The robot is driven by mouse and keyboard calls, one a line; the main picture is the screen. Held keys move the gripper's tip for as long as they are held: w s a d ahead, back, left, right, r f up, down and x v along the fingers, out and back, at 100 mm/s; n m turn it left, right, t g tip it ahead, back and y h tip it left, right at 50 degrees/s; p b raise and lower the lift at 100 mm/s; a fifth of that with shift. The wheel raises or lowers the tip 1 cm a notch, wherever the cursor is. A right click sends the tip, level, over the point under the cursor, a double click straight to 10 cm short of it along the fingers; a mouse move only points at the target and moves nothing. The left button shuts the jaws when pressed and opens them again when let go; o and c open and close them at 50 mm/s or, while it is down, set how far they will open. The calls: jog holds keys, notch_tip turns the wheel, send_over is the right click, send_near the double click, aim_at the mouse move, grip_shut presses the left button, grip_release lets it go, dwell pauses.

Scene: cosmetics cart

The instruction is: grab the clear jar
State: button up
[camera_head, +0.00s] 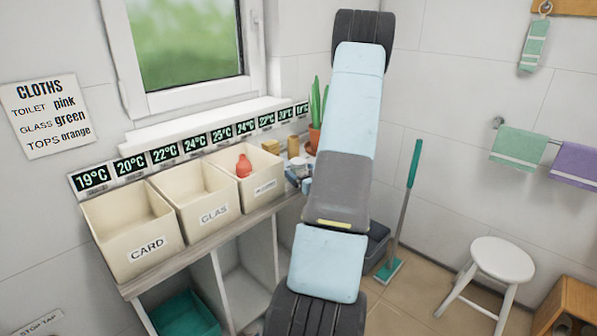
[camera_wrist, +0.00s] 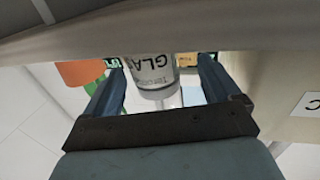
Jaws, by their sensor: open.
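In the wrist view a cylindrical container (camera_wrist: 153,72) with a white label lettered "GLA" stands between the fingers of my gripper (camera_wrist: 160,64). Its end toward the palm looks grey and see-through, so it appears to be the clear jar, though I cannot be sure. My gripper is open, with one dark blue finger on each side of the container and a visible gap to it. The container's far end is hidden by a pale edge across the top. In the head view my arm covers most of this spot, and the jar cannot be made out.
Three cream bins, card (camera_head: 133,234), glass (camera_head: 196,200) and a third (camera_head: 249,176) holding a red bottle (camera_head: 243,166), line the shelf left of my arm. A potted plant (camera_head: 316,128) stands behind. A white stool (camera_head: 501,262) and a green mop (camera_head: 402,215) are at right.

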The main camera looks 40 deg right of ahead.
jog(key=shift+w+d+r, duration=0.1)
jog(key=shift+w+d, duration=0.15)
jog(key=shift+w, duration=0.6)
jog(key=shift+w+d+r, duration=0.1)
jog(key=shift+w+d, duration=0.2)
jog(key=shift+w, duration=0.55)
jog(key=shift+w+d, duration=0.25)
jog(key=shift+w, duration=0.6)
jog(key=c, duration=1.1)
jog(key=shift+r, duration=0.1)
